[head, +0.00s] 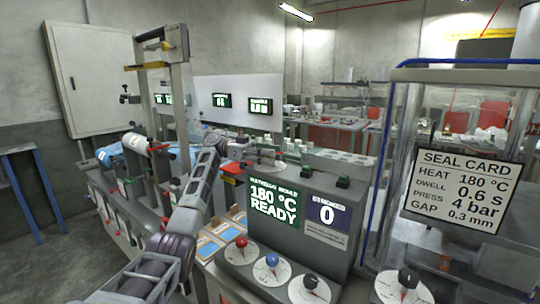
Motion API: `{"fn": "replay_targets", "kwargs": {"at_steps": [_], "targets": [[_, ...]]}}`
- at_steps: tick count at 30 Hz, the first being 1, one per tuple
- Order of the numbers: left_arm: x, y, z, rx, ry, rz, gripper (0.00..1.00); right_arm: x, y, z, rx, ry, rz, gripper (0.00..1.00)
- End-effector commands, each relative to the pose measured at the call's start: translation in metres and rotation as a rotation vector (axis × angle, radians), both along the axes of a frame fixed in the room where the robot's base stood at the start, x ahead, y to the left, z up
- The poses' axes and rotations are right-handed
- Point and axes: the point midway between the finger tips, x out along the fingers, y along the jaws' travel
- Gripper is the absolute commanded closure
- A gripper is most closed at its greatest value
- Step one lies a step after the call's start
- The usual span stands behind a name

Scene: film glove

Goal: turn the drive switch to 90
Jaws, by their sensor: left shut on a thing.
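My left arm rises from the bottom left, and my left gripper (274,163) is behind the top of the grey control console (325,205). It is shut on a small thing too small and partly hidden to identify. The console front carries a red knob (241,241), a blue knob (272,259) and a black knob (310,282), each on a round white dial. Another black knob (408,278) sits on a dial at the right. No label readable here says which is the drive switch. My right gripper is not in view.
A green display (274,205) reads 180 °C READY; a blue display (327,214) shows 0. A seal card (462,190) hangs on a clear enclosure at the right. A metal post frame (180,90) stands at the left. Air before the dials is clear.

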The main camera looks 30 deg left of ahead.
Motion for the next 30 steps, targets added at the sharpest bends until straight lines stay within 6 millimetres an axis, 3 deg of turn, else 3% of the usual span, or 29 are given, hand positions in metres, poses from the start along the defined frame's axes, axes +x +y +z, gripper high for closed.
{"fn": "replay_targets", "kwargs": {"at_steps": [10, 11, 15, 30], "targets": [[0.0, 0.0, -0.001, 0.001, 0.0, -0.002, 0.92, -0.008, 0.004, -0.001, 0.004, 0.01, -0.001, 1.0], [0.0, 0.0, 0.0, 0.0, 0.0, -0.002, 0.64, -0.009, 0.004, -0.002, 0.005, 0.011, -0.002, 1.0], [0.0, 0.0, 0.0, 0.0, 0.0, -0.001, 0.46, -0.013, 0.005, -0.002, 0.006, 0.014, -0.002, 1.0], [0.0, 0.004, 0.0, 0.0, 0.0, 0.0, 0.46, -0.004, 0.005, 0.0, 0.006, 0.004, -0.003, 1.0]]}}
